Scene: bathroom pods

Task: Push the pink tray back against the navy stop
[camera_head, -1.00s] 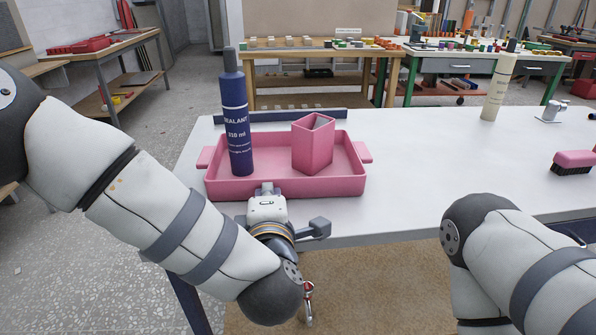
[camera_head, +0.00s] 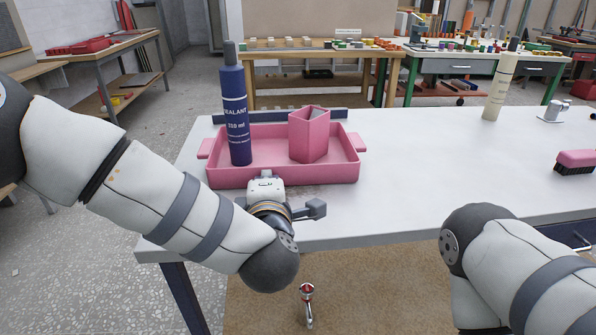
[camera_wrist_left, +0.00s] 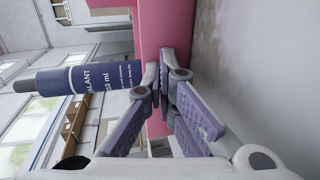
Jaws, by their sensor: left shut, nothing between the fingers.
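The pink tray (camera_head: 285,174) sits on the white table with its long front wall towards me. The navy stop (camera_head: 341,114) is a low bar just behind it; I cannot tell whether they touch. A navy sealant bottle (camera_head: 235,118) and a pink angular holder (camera_head: 309,138) stand upright in the tray. My left gripper (camera_head: 265,186) is at the middle of the tray's front wall, its fingertips hidden in the head view. In the left wrist view its fingers (camera_wrist_left: 166,65) are shut and empty, close against the pink wall (camera_wrist_left: 152,40). My right gripper is out of view.
A cream bottle (camera_head: 500,87) stands at the back right of the table. A pink brush (camera_head: 575,161) and small metal-coloured items (camera_head: 553,112) lie further right. The table (camera_head: 420,160) between tray and brush is clear.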

